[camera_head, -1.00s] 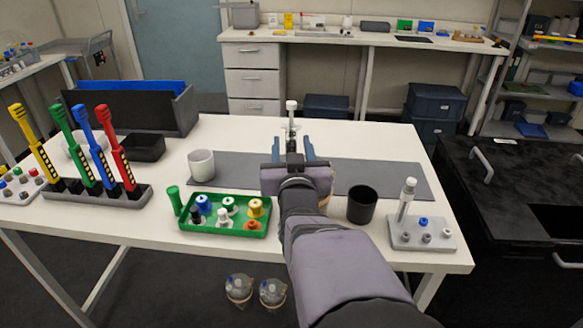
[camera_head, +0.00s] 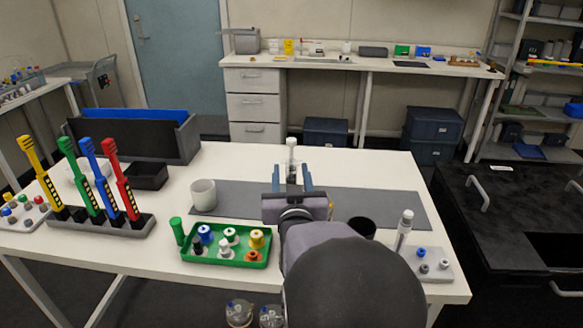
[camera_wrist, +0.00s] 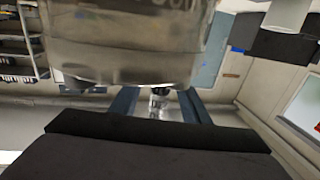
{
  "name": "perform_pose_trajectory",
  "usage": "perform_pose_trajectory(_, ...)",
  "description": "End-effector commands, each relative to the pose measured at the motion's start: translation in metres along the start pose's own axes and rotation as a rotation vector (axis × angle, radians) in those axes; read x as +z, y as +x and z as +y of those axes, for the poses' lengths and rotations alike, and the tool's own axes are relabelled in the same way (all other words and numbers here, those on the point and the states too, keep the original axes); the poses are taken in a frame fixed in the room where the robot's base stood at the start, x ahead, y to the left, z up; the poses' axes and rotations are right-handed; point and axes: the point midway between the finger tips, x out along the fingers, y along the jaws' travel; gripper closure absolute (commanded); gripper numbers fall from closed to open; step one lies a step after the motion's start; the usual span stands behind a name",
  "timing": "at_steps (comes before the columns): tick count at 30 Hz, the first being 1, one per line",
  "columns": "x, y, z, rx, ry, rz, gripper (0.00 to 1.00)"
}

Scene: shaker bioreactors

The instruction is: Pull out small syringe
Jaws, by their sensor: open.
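My gripper (camera_head: 292,180) is open over the grey mat at the middle of the table, its two blue fingers apart. A clear syringe-like piece with a white top (camera_head: 291,155) stands upright between or just beyond the fingers; its lower end is hidden. In the wrist view, a small clear part (camera_wrist: 158,103) shows between the fingertips. A second clear, white-topped syringe (camera_head: 404,228) stands upright in the grey rack (camera_head: 440,268) at the right. I cannot tell which is the small one. A large translucent vessel (camera_wrist: 125,45) fills the upper wrist view.
A green tray (camera_head: 215,257) of coloured caps and a white cup (camera_head: 203,194) are left of my arm. A black cup (camera_head: 362,226) is right, partly covered by my arm. Tall coloured tools stand in a grey rack (camera_head: 140,226).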

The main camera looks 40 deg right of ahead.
Motion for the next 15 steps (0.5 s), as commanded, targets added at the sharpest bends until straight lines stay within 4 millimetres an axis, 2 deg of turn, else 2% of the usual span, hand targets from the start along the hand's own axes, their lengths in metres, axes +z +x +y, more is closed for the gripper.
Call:
perform_pose_trajectory(6, 0.0, 0.019, 0.0, 0.0, 0.0, -0.001, 0.58)
perform_pose_trajectory(15, 0.0, 0.025, 0.0, 0.0, 0.0, 0.0, 0.58)
